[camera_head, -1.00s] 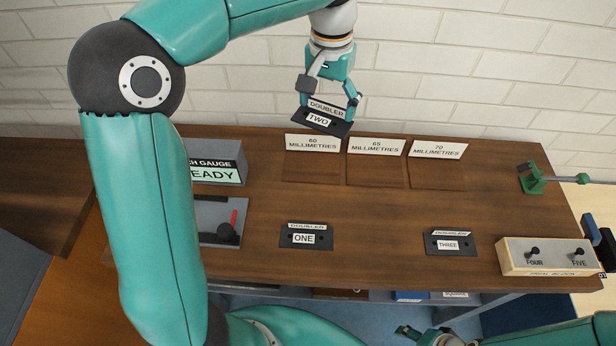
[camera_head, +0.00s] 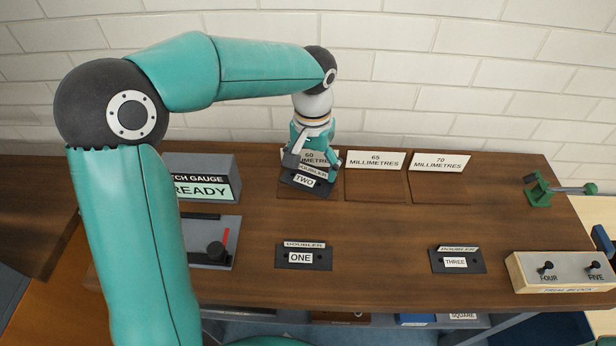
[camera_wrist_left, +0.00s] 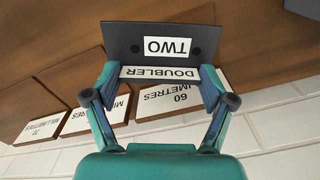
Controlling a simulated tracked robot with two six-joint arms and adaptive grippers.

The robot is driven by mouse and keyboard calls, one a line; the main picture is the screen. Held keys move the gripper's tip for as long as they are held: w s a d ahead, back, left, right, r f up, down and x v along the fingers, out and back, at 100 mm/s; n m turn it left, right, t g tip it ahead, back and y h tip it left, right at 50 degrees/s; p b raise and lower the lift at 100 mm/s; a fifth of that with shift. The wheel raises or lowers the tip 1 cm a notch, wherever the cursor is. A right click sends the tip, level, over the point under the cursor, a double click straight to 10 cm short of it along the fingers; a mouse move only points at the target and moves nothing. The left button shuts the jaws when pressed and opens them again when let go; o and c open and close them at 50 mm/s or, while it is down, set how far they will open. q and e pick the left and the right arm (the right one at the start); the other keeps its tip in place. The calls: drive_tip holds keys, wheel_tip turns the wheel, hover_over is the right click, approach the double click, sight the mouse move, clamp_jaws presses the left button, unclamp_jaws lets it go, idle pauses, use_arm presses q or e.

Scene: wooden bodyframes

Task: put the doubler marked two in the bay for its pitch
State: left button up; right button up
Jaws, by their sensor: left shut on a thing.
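The doubler marked two (camera_head: 304,181) is a black plate with white labels. My left gripper (camera_head: 315,160) is shut on it, over the 60 millimetres bay (camera_head: 285,187) at the back of the bench. The plate is slightly tilted to the picture; whether it touches the bay floor I cannot tell. In the left wrist view the doubler (camera_wrist_left: 125,38) sits between the two fingertips (camera_wrist_left: 160,80), gripped by its upright label strip. The 65 millimetres bay (camera_head: 375,188) and 70 millimetres bay (camera_head: 438,190) are empty. My right gripper does not show.
Doubler one (camera_head: 303,257) and doubler three (camera_head: 458,261) lie on the bench front. The pitch gauge (camera_head: 205,175) reads READY at left. A trial block (camera_head: 562,272) with two pegs stands at right, with a green clamp (camera_head: 540,190) behind it. The bench middle is clear.

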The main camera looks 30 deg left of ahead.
sight(312, 174)
use_arm(q)
drive_tip(key=shift+f, duration=2.15)
drive_tip(key=o, duration=1.3)
drive_tip(key=shift+f+b, duration=0.1)
drive_tip(key=shift+b, duration=0.2)
drive_tip(key=shift+c, duration=0.2)
wheel_tip(312, 174, up, 12)
drive_tip(key=shift+r+p, duration=0.15)
drive_tip(key=shift+p, duration=0.75)
